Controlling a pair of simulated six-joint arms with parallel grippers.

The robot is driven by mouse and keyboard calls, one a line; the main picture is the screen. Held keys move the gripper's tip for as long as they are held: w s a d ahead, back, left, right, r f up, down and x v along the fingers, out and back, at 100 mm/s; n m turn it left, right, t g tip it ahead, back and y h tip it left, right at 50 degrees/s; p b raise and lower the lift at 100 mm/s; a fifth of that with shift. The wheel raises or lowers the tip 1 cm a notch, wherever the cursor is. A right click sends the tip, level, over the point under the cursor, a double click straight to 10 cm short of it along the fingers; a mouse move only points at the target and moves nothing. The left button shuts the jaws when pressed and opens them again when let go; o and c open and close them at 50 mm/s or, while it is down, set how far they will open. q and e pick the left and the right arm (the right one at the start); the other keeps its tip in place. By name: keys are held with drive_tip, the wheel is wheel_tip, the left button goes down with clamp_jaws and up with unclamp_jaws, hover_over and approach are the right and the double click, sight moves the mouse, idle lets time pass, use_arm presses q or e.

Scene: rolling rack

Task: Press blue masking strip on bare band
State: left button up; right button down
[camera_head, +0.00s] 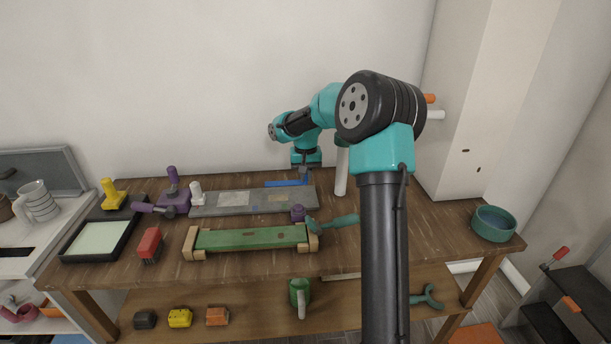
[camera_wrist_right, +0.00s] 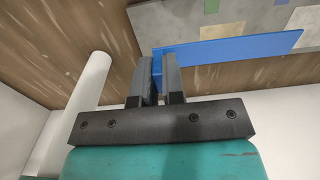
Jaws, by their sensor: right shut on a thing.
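My right gripper (camera_head: 303,172) is shut on the blue masking strip (camera_head: 284,184), near the back edge of the bench. In the right wrist view, its jaws (camera_wrist_right: 160,68) grip one end of the strip (camera_wrist_right: 235,50), which reaches out to the right. A long grey board (camera_head: 225,211) lies on the bench left of my gripper, with paler patches. The strip shows near the board's back right end; I cannot tell whether it touches the board (camera_wrist_right: 165,22). I cannot tell which area is the bare band. My left gripper is not in view.
A green board (camera_head: 250,238) in wooden end blocks lies in front. A white cylinder (camera_head: 341,175) stands right of my gripper. A teal bowl (camera_head: 493,225) sits far right.

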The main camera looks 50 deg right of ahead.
sight(306, 203)
drive_tip(key=shift+f, duration=0.1)
drive_tip(key=shift+f, duration=4.05)
drive_tip(key=shift+f, duration=0.15)
drive_tip(key=c, duration=1.1)
unclamp_jaws()
drive_tip(key=shift+c, duration=0.2)
wheel_tip(306, 203, up, 18)
drive_tip(key=shift+a+f, duration=0.1)
drive_tip(key=shift+f, duration=0.15)
